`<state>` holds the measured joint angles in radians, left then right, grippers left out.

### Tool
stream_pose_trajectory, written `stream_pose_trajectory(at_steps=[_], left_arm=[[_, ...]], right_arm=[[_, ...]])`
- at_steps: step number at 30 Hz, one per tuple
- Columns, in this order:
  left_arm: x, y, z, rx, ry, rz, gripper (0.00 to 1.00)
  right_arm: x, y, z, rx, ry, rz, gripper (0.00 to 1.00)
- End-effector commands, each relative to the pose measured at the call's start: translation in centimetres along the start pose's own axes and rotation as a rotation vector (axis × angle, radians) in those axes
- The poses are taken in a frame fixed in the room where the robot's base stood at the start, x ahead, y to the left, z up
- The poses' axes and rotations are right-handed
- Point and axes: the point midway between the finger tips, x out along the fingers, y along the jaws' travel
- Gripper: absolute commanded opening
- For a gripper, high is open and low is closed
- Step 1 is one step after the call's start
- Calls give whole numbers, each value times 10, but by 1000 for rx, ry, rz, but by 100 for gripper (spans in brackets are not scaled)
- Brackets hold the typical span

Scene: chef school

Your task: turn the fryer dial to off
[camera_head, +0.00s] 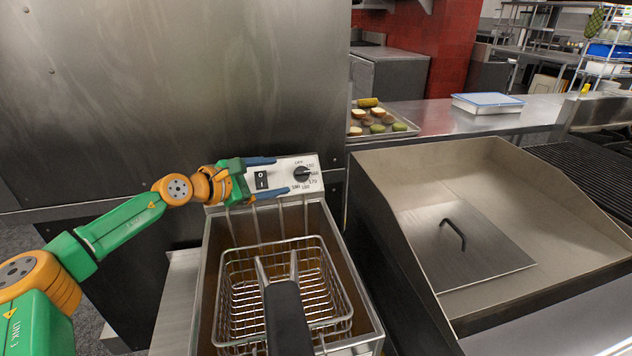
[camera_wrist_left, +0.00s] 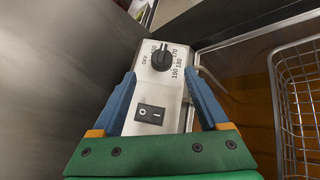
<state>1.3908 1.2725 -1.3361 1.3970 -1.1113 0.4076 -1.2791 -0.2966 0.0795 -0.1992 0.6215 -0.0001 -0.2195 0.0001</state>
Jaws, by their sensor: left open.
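The fryer dial (camera_head: 302,174) is a black knob on the light control panel (camera_head: 312,160) at the back of the fryer. Its markings include OFF and temperatures, and its pointer faces away from OFF, near the 160 side. It also shows in the left wrist view (camera_wrist_left: 161,58). My left gripper (camera_head: 281,176) is open, its two blue fingers reaching over the panel just short of the dial. In the left wrist view the fingertips (camera_wrist_left: 162,77) are spread on either side, with the knob a little beyond them and nothing between them held. My right gripper is not in view.
A black rocker switch (camera_head: 262,179) sits on the panel between my fingers. A wire fryer basket (camera_head: 240,285) with a black handle stands in the fryer in front. A tall steel wall (camera_head: 180,90) rises behind. A tray of food (camera_head: 400,118) lies on the counter to the right.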

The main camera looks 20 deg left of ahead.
Motion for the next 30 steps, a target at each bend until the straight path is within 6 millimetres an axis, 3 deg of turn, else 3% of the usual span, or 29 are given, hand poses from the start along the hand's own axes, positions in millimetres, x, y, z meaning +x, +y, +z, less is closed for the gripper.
stream_pose_trajectory(at_steps=[1, 5, 12, 15, 27, 28, 30], left_arm=[[3, -6, -7, 0, 0, 1, 77], [9, -6, -7, 0, 0, 0, 77], [54, -6, -6, -3, 0, 0, 77], [64, -6, -7, -1, 1, 0, 77], [73, -5, -6, -1, 0, 1, 77], [73, -5, -6, -1, 0, 1, 74], [73, -5, -6, -1, 1, 1, 56]], right_arm=[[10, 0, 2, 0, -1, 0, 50], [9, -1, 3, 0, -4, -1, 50], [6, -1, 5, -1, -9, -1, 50], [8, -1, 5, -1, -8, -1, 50], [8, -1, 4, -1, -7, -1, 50], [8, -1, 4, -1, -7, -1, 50], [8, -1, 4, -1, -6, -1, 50]])
